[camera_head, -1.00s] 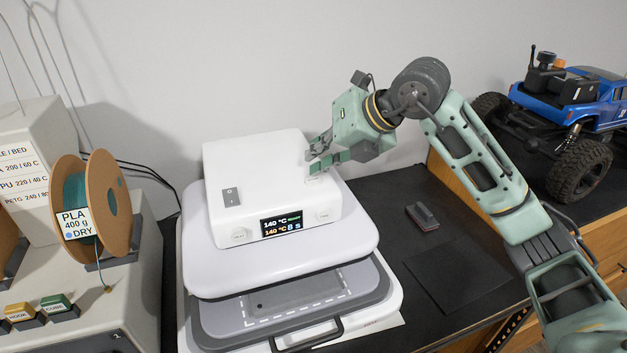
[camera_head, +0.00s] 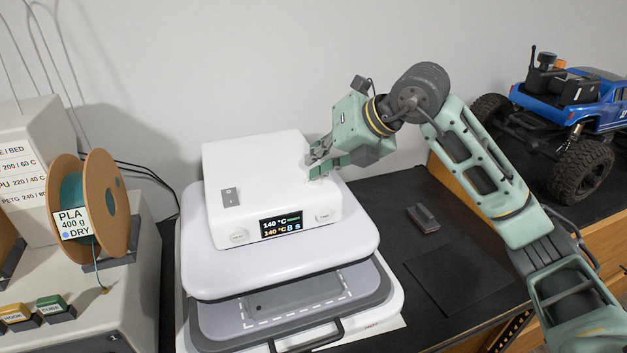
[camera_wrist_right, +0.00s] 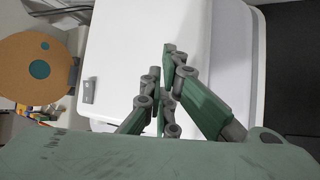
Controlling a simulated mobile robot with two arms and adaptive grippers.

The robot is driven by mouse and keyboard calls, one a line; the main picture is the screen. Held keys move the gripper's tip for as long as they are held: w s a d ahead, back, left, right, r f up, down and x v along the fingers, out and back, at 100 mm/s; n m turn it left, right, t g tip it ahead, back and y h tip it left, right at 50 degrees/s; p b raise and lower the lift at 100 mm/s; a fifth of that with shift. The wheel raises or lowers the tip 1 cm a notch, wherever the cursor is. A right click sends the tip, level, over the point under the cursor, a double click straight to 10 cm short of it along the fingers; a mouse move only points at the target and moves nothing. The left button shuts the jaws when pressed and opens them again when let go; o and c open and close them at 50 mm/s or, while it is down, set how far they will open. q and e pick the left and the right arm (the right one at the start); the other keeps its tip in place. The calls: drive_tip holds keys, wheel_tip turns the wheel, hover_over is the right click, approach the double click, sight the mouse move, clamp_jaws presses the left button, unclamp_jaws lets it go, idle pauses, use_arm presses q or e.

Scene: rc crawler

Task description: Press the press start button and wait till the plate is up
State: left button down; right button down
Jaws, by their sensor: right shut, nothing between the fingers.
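The white heat press (camera_head: 255,185) stands on the black bench, with its upper plate (camera_head: 285,258) raised above the lower plate (camera_head: 300,300). Its display (camera_head: 281,224) is lit and reads 140 °C on both lines, with an 8 s figure. A round button sits on each side of the display, the left one (camera_head: 238,236) and the right one (camera_head: 325,216). My right gripper (camera_head: 314,172) is shut and empty at the right side of the press's top housing. In the right wrist view its closed fingers (camera_wrist_right: 168,50) are over the white housing; contact cannot be told. My left gripper is not in view.
A spool of filament (camera_head: 92,205) stands on a machine at the left, with labelled blocks (camera_head: 52,304) in front. A small dark block (camera_head: 422,217) and a black mat (camera_head: 458,275) lie right of the press. A blue RC crawler (camera_head: 570,115) is at the far right.

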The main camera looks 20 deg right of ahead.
drive_tip(key=shift+f, duration=0.25)
drive_tip(key=shift+r, duration=0.1)
drive_tip(key=shift+r+p, duration=0.45)
drive_tip(key=shift+r, duration=0.35)
wheel_tip(320, 180, up, 5)
drive_tip(key=p, duration=0.3)
idle(0.3)
idle(0.7)
